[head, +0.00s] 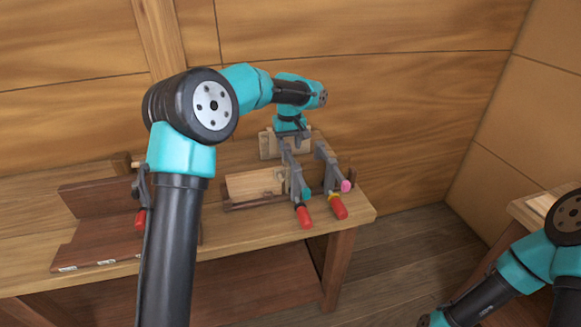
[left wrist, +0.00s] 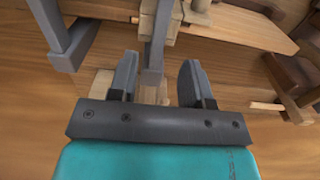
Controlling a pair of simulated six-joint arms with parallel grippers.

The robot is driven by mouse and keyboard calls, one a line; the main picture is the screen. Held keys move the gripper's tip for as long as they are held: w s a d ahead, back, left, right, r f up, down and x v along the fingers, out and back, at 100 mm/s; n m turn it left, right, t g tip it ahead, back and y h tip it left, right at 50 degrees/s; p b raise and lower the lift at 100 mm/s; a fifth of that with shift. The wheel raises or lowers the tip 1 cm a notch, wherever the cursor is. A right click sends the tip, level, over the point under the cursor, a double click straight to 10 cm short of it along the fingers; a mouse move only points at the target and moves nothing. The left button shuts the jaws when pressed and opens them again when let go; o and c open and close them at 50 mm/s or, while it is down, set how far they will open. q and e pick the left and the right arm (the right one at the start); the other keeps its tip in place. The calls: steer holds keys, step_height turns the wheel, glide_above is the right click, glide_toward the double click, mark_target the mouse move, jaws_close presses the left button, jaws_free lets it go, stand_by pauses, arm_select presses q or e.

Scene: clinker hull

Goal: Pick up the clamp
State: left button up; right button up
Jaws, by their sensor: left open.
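Two grey bar clamps with red handles stand side by side at the right end of the bench in the head view: a left clamp (head: 296,181) with a teal pad and a right clamp (head: 328,166) with a pink pad. My left gripper (head: 291,135) is above the far end of the left clamp, pointing down. In the left wrist view my left gripper (left wrist: 157,82) is open, and a grey clamp bar (left wrist: 155,52) shows between its fingers. I cannot tell whether they touch it. Another grey clamp (left wrist: 67,42) is outside the fingers at left.
The wooden workbench (head: 352,209) carries a light wood block (head: 254,184) beside the clamps. Dark brown boards (head: 98,220) stand at left, with another red-handled clamp (head: 141,219) partly behind my left arm. A wooden wall is close behind. My right arm is at lower right.

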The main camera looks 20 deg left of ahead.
mark_target(290, 155)
arm_select(q)
steer(key=f, duration=0.5)
steer(key=shift+d, duration=0.25)
jaws_close()
stand_by(0.4)
steer(key=shift+r, duration=0.1)
